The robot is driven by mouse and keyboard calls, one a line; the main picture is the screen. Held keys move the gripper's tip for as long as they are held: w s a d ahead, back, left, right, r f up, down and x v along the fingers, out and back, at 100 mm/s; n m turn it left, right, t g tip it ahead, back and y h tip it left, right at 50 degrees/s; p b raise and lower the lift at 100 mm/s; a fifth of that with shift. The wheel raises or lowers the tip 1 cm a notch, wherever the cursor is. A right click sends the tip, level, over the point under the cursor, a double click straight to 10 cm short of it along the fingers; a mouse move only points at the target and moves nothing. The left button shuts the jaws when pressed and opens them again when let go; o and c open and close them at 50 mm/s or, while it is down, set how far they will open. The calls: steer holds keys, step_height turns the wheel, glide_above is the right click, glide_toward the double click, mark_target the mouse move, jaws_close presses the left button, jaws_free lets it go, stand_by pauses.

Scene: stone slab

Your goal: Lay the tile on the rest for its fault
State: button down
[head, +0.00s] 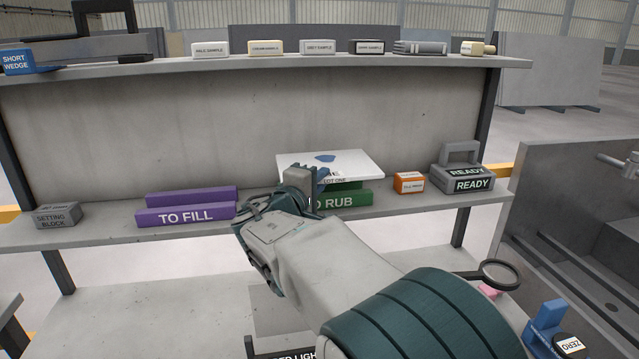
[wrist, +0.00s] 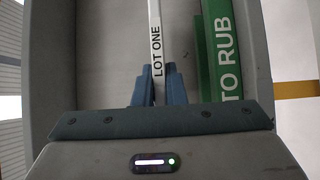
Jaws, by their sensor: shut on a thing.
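The tile (head: 352,165) is a thin white slab with a blue patch on its top face and "LOT ONE" on its front edge. My gripper (head: 314,182) is shut on that front edge, and its blue fingers pinch the tile (wrist: 155,35) in the wrist view. The tile is held about level above the green "TO RUB" rest (head: 346,199). The wrist view shows a gap between the tile and this rest (wrist: 222,50). My gripper hides the rest's left part in the head view. The purple "TO FILL" rest (head: 186,215) stands empty to the left.
On the same shelf are a grey setting block (head: 57,216) at left, an orange box (head: 409,183) and a grey "READY" block (head: 466,178) at right. The upper shelf (head: 300,62) holds several samples. A grey panel (head: 250,120) closes the back.

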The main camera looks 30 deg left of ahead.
steer(key=shift+f+b, duration=2.8)
steer(key=shift+b, duration=0.3)
steer(key=c, duration=1.4)
jaws_free()
steer(key=shift+f, duration=0.1)
steer(key=s+b, duration=0.2)
steer(key=s, duration=1.2)
steer(key=shift+d+b, duration=0.15)
steer(key=shift+b, duration=0.2)
